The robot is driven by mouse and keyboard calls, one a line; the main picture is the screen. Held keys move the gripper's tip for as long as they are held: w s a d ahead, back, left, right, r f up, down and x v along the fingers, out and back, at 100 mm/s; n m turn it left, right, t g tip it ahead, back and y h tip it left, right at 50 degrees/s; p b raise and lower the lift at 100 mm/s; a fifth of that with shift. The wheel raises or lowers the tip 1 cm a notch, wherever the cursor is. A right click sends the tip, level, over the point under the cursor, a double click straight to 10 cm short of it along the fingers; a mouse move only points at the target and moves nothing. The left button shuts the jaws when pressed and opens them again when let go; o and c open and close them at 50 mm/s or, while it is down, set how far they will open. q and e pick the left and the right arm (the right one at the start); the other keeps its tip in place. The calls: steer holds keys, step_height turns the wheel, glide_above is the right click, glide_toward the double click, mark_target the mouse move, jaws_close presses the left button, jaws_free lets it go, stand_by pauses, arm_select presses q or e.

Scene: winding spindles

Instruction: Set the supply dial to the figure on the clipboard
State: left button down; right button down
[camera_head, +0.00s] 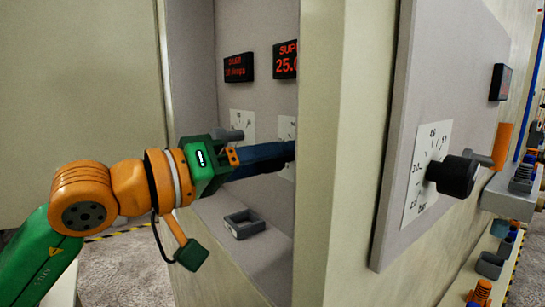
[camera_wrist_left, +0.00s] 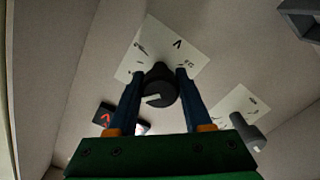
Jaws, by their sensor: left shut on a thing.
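The supply dial's white scale (camera_head: 287,128) is on the grey back panel inside the cabinet, partly behind the pale post. Above it a display (camera_head: 286,60) shows red text starting "SUP" and "25.0", cut off by the post. My left gripper (camera_head: 285,153) reaches in from the left, its blue fingertips hidden by the post. In the left wrist view its fingers (camera_wrist_left: 160,74) are shut on the dark round knob (camera_wrist_left: 160,92), one on each side. A pale mark shows on the knob's face. No clipboard and no right gripper are in view.
A second dial (camera_head: 241,125) and display (camera_head: 238,67) are left of the supply dial. A small grey tray (camera_head: 243,224) lies on the cabinet floor. The pale post (camera_head: 322,150) stands close to the arm. A black knob (camera_head: 452,176) sticks out from the right panel.

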mark_target(262, 163)
arm_select(q)
steer(key=shift+f+m, duration=0.1)
steer(key=shift+m, duration=0.4)
steer(key=shift+c, duration=1.7)
jaws_free()
steer(key=b+v, duration=0.3)
steer(key=v, duration=0.4)
